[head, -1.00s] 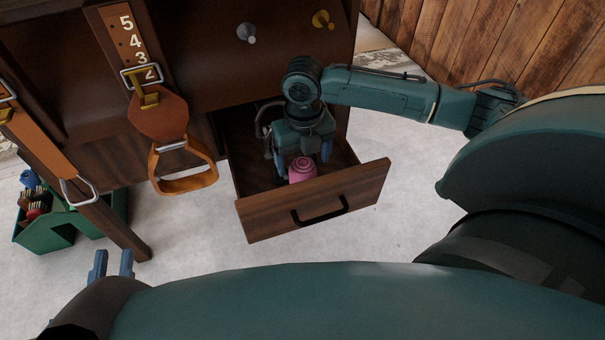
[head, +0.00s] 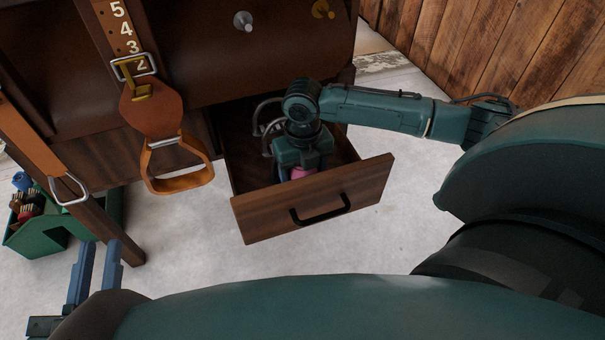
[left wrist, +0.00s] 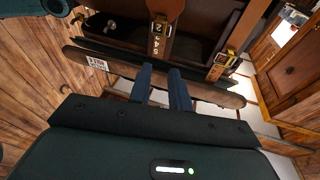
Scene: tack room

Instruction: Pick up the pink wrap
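The pink wrap (head: 300,173) lies in the open drawer (head: 318,205), near its front panel, mostly hidden by my right gripper. My right gripper (head: 302,174) points down into the drawer over the wrap. Its fingertips are low and largely hidden, so I cannot tell whether they grip the wrap. My left gripper (head: 96,262) is at the lower left of the head view, far from the drawer, with its two blue fingers apart and nothing between them. It also shows open in the left wrist view (left wrist: 163,80).
A curved metal piece (head: 265,120) sits in the drawer behind my right gripper. A leather stirrup strap (head: 158,120) hangs from the cabinet left of the drawer. A green caddy (head: 45,238) stands on the floor at left. The floor before the drawer is clear.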

